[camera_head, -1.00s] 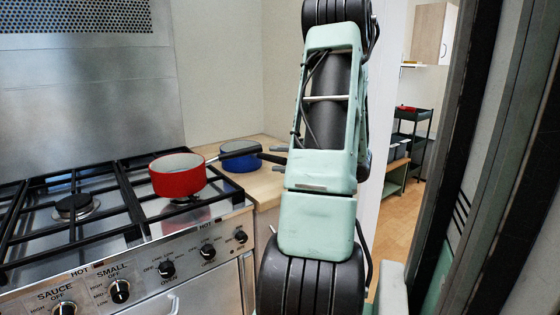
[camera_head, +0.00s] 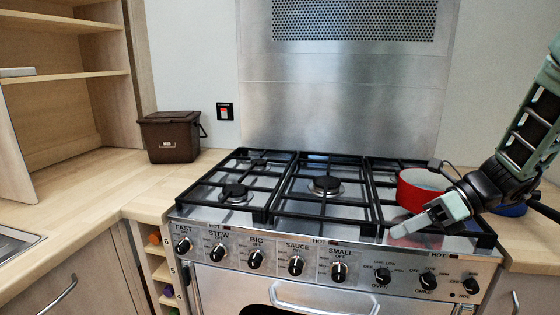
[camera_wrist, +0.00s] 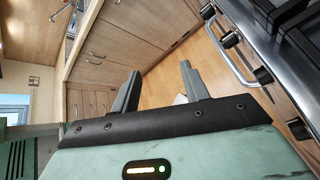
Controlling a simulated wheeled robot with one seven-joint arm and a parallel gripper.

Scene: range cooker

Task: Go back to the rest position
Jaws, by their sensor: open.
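My gripper (camera_head: 412,228) is in front of the right end of the range cooker, reaching in from the right edge of the head view. In the wrist view its two fingers (camera_wrist: 160,72) stand apart with nothing between them, and wooden floor shows beyond them. A red pot (camera_head: 408,196) stands on the right part of the hob. My gripper and wrist cover part of it in the head view. A blue pot (camera_head: 512,210) sits on the worktop right of the cooker, mostly hidden behind my arm.
The cooker's front knobs (camera_head: 297,264) and oven handle (camera_head: 320,302) face me. The handle (camera_wrist: 233,50) also shows at the right of the wrist view. A brown bin (camera_head: 170,138) stands on the left worktop. Wooden floor (camera_wrist: 165,80) between cabinets and cooker looks clear.

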